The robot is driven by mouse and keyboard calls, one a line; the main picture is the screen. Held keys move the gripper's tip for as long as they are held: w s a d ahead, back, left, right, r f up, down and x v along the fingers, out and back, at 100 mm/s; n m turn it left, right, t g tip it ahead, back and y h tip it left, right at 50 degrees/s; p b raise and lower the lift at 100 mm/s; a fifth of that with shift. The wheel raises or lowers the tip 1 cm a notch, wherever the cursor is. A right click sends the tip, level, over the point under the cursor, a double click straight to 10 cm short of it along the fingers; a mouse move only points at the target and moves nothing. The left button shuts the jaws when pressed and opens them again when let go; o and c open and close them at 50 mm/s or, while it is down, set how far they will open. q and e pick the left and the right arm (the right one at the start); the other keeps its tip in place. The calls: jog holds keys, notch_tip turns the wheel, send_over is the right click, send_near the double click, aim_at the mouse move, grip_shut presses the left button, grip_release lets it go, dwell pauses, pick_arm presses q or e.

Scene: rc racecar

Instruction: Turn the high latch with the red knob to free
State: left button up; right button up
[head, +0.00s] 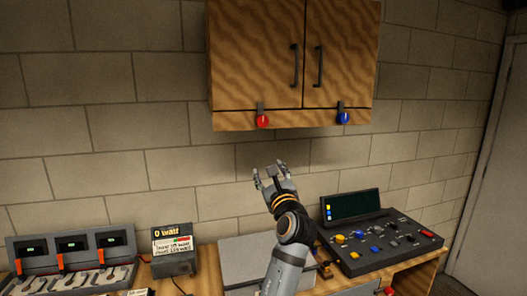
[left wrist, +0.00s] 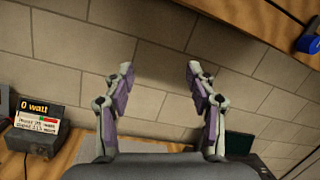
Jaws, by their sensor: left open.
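The high latch with the red knob (head: 262,121) is on the lower strip of the wooden wall cabinet (head: 255,60), below its left door. Its short dark bar (head: 260,107) points up from the knob. A second latch with a blue knob (head: 343,118) is below the right door, its bar also up; the blue knob shows at the top right of the left wrist view (left wrist: 308,42). My left gripper (head: 267,175) is open and empty, below the red knob and apart from it. Its spread fingers show in the left wrist view (left wrist: 160,72), where the red knob is out of sight.
A workbench below holds a charger rack (head: 75,258) at left, a meter reading 0 watt (head: 173,250), a grey box (head: 235,262) and a control panel (head: 385,240) at right. Bare block wall lies between bench and cabinet.

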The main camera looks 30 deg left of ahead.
aim_at(263, 122)
pick_arm(q)
notch_tip(263, 122, up, 9)
jog(key=m+y, duration=0.3)
jog(key=m, duration=0.1)
jog(key=shift+t, duration=0.4)
jog(key=p+x, duration=0.1)
jog(key=x, duration=0.2)
jog(key=p+x, duration=0.2)
jog(key=x, duration=0.1)
jog(key=p+x, duration=0.2)
jog(key=x, duration=0.1)
jog(key=shift+w+d, duration=0.2)
jog(key=shift+w, duration=0.2)
jog(key=shift+w+a+h, duration=0.25)
jog(key=shift+h, duration=0.05)
pick_arm(e)
jog(key=r, duration=0.5)
jog(key=shift+w+a+r, duration=0.1)
jog(key=shift+w+r, duration=0.05)
jog(key=shift+w, duration=0.25)
pick_arm(q)
jog(key=shift+c, duration=0.4)
